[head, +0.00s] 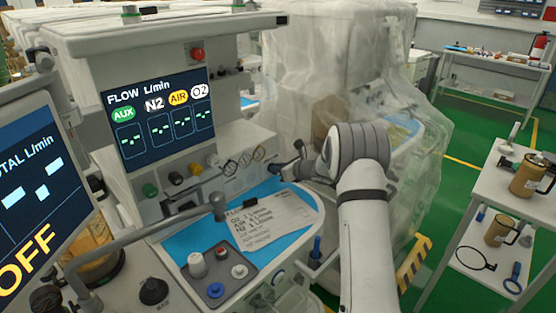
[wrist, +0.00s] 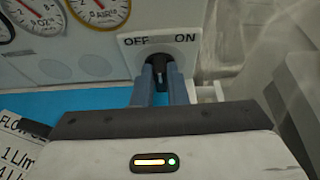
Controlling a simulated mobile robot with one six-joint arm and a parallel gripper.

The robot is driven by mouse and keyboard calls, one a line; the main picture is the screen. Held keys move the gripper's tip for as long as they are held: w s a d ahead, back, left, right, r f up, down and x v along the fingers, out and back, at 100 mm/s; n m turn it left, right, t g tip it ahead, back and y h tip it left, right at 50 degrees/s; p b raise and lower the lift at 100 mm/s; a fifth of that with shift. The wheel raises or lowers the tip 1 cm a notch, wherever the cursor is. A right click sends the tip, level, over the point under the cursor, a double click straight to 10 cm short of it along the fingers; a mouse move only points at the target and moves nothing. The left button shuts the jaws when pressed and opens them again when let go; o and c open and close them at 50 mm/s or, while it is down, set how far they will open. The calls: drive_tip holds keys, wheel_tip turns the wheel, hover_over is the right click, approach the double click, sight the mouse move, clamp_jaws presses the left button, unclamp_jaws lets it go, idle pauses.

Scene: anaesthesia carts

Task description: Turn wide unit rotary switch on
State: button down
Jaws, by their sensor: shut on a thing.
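The rotary switch (wrist: 158,66) is a dark knob on a white plate (wrist: 128,52) marked OFF on the left and ON on the right. It sits on the front panel of the wide unit (head: 230,145). My gripper (wrist: 159,74) is shut on the knob, with one grey finger on each side. The fingers hide much of the knob, so I cannot tell which mark it points to. In the head view my gripper (head: 286,170) reaches the right end of the panel, and the switch is mostly hidden there.
Round gauges (wrist: 98,10) lie left of the switch. The blue work surface (head: 190,240) below holds a paper flow card (head: 272,218). A screen reading OFF (head: 35,190) stands at the left. A plastic-draped unit (head: 330,70) is behind my arm, and a cart (head: 500,205) is at the right.

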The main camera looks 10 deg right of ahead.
drive_tip(key=shift+w+d+r+m+g+y+p, duration=0.15)
drive_tip(key=shift+m+y+p, duration=0.15)
drive_tip(key=shift+m+p, duration=0.25)
drive_tip(key=shift+d+r+m+g+y+p, duration=0.15)
drive_tip(key=shift+m+y+p, duration=0.15)
drive_tip(key=shift+m+p, duration=0.25)
drive_tip(key=shift+w+d+f+m+g+y+p, duration=0.1)
drive_tip(key=shift+d+f+m+g+y+p, duration=0.1)
drive_tip(key=shift+m+y+p, duration=0.4)
drive_tip(key=shift+w+d+f+m+g+y+p, duration=0.1)
drive_tip(key=shift+f+m+g+y+p, duration=0.15)
drive_tip(key=shift+m+p, duration=0.4)
drive_tip(key=shift+m, duration=0.25)
drive_tip(key=c, duration=1.4)
unclamp_jaws()
drive_tip(key=shift+c, duration=0.2)
drive_tip(key=b+v, duration=0.1)
drive_tip(key=v, duration=0.6)
drive_tip(key=shift+s+d+b, duration=0.25)
drive_tip(key=shift+d+b, duration=0.05)
